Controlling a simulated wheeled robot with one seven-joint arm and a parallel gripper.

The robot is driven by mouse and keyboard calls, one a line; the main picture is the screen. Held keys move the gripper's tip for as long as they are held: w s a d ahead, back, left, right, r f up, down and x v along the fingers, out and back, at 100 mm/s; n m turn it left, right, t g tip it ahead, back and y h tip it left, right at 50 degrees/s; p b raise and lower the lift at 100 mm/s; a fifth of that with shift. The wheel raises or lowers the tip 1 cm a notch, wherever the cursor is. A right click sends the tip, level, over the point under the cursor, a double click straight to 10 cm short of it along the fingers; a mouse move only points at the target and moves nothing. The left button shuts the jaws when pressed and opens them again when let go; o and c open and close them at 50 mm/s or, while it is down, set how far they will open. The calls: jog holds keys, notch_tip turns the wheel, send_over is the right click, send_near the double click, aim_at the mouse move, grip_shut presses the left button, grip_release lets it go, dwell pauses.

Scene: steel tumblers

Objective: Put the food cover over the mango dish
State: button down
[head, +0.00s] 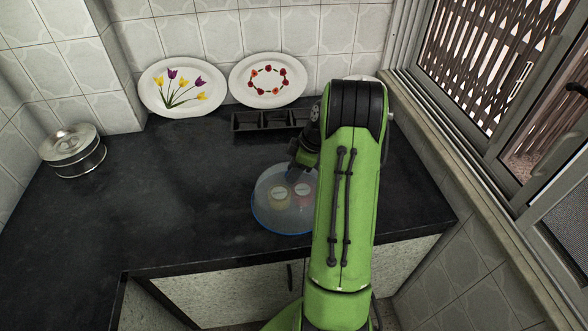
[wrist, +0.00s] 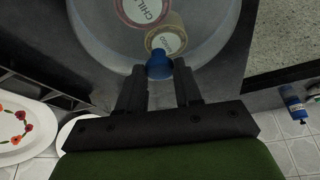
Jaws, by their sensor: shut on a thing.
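The food cover (head: 264,211) is a clear dome with a blue rim, near the counter's front edge. My gripper (head: 291,177) is shut on its blue knob (wrist: 158,67), which sits between the fingertips in the wrist view. Through the dome I see the yellowish mango dish (head: 279,198), its label partly readable in the wrist view (wrist: 165,40), close by the knob. A pinkish dish labelled CHILI (wrist: 145,10) shows through the dome beside it. I cannot tell whether the rim touches the counter or hangs above it. My arm hides the cover's right side in the head view.
A black compartment tray (head: 262,121) lies behind the cover. Tulip (head: 178,87) and flower-ring (head: 267,82) plates lean on the back wall. A steel container (head: 75,152) stands far left. The counter's left and middle (head: 150,190) is clear. A window is at right.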

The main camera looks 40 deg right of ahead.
jog(key=c, duration=0.7)
grip_release()
jog(key=p+v, duration=0.3)
jog(key=v, duration=1.2)
jog(key=shift+r+p, duration=0.4)
